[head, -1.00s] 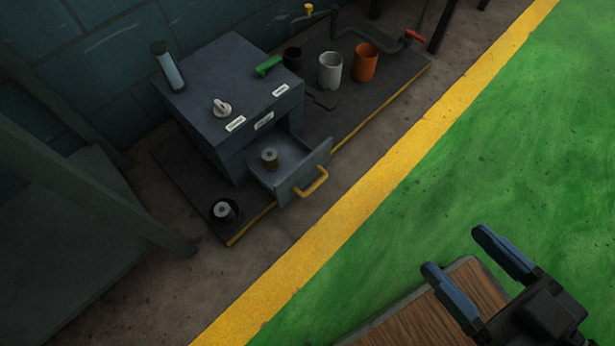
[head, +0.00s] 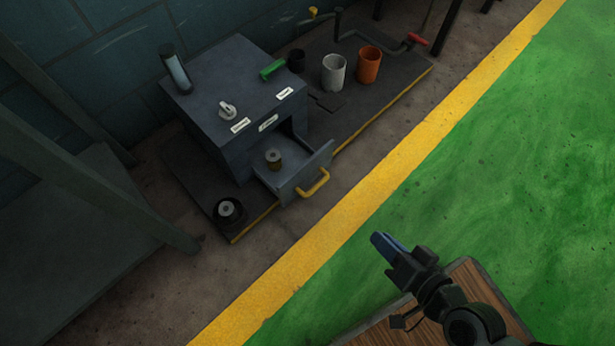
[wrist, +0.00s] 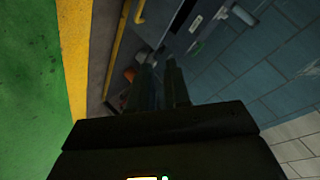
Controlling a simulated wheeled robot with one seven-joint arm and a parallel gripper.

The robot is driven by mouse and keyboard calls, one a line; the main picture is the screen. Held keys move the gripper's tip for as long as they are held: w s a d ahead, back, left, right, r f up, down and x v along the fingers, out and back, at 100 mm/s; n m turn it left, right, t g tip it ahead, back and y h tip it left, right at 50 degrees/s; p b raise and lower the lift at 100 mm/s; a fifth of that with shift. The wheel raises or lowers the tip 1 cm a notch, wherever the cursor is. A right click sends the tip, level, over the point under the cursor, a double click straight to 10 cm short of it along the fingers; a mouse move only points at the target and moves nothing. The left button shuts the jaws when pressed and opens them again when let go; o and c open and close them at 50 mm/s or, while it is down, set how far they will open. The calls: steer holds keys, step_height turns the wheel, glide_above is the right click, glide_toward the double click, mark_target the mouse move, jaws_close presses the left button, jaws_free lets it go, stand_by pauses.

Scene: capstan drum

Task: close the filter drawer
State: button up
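The filter drawer (head: 318,160) stands pulled out of the front of the dark grey cabinet (head: 236,88) in the head view. Its yellow handle (head: 314,184) is on the front panel.
A white cup (head: 334,73), an orange cup (head: 369,65) and a red-handled crank (head: 417,39) are on the platform right of the cabinet. A dark round holder (head: 229,211) sits left of the drawer. A grey post (head: 100,185) stands at left. The floor before the drawer is clear.

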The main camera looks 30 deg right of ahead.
steer(key=w+f+m, duration=0.1)
steer(key=w, duration=0.1)
steer(key=w+f+m, duration=0.1)
steer(key=w+f, duration=0.1)
steer(key=w+f+m+y, duration=0.1)
steer(key=w, duration=0.1)
steer(key=shift+a+f+p, duration=0.25)
steer(key=shift+a+p, duration=0.15)
jaws_close()
steer(key=m+y, duration=0.2)
steer(key=m, duration=0.1)
glide_toward(295, 176)
steer(key=b+x, duration=0.1)
steer(key=x, duration=0.4)
steer(key=shift+s+a+f, duration=0.1)
steer(key=shift+s+f, duration=0.05)
steer(key=shift+f, duration=0.05)
steer(key=shift+w+a, duration=0.2)
steer(key=shift+w, duration=0.55)
steer(key=shift+w, duration=0.1)
